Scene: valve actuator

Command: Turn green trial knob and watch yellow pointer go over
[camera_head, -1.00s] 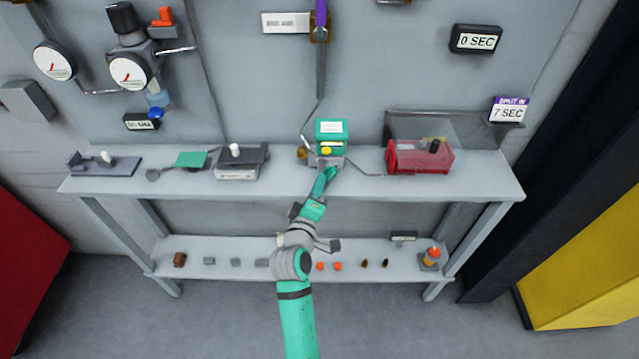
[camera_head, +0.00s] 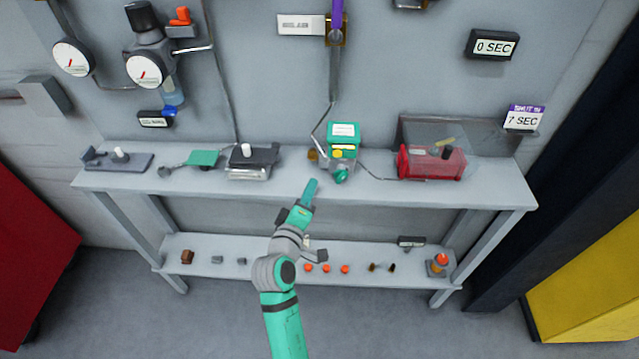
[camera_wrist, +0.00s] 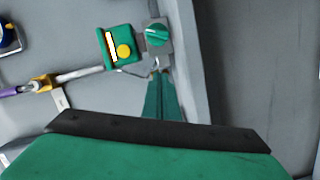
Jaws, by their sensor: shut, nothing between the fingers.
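The green trial knob (camera_head: 341,175) sits on the front of a grey valve block below a green box (camera_head: 343,131) with a white label, on the bench's upper shelf. In the wrist view the knob (camera_wrist: 157,34) shows a pale line across its face. A round yellow part (camera_head: 337,154) is on the green box; it also shows in the wrist view (camera_wrist: 124,51). I cannot make out a pointer on it. My gripper (camera_head: 311,183) is shut and empty, left of the knob and apart from it. In the wrist view its fingers (camera_wrist: 161,76) end just short of the knob.
A red box with a clear cover (camera_head: 432,163) stands right on the upper shelf (camera_head: 497,191). A grey block with a white knob (camera_head: 250,162) stands left. Small parts line the lower shelf. A purple-handled lever (camera_head: 336,18) hangs above.

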